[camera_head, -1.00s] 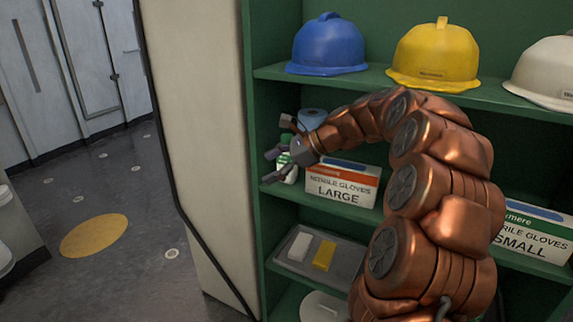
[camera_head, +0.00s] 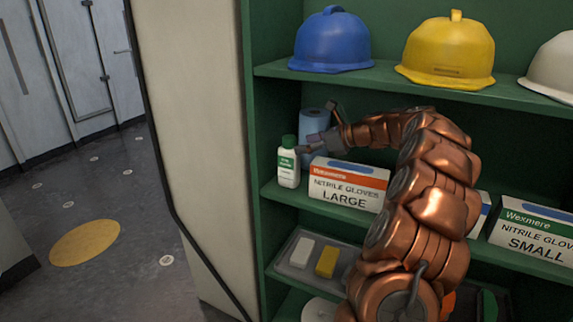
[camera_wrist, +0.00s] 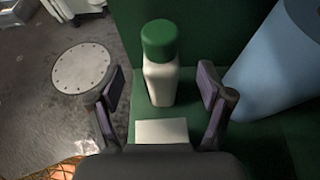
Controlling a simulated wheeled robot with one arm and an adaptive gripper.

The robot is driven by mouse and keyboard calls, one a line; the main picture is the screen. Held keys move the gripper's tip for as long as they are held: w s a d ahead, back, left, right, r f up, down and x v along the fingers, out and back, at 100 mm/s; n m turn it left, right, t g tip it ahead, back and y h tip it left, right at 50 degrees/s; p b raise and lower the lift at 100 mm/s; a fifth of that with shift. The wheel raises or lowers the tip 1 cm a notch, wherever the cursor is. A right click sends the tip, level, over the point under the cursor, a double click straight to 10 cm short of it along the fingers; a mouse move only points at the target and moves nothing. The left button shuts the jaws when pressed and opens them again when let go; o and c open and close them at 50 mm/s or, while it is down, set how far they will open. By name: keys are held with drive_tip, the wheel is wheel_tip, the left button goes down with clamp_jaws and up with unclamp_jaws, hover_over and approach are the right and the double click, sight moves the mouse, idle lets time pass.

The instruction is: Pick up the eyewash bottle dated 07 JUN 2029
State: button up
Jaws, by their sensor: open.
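A white bottle (camera_head: 288,168) with a green cap and green label stands upright on the middle green shelf, near its left end. Its printed date is too small to read. In the wrist view the bottle (camera_wrist: 161,80) stands ahead of my gripper (camera_wrist: 163,100), between the lines of the two spread fingers and touching neither. My gripper (camera_head: 314,144) is open and empty in the head view, just right of the bottle and above the glove box.
A NITRILE GLOVES LARGE box (camera_head: 347,186) sits right of the bottle. A blue roll (camera_head: 312,122) stands behind. A small pale card (camera_wrist: 161,131) lies before the bottle. Hard hats (camera_head: 331,42) are on the shelf above; a tray (camera_head: 297,275) is below.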

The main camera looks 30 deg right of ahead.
sight(289, 149)
drive_tip(key=x, duration=0.6)
drive_tip(key=shift+w+f, duration=0.1)
drive_tip(key=shift+f, duration=0.2)
drive_tip(key=shift+c, duration=0.2)
clamp_jaws()
idle(0.3)
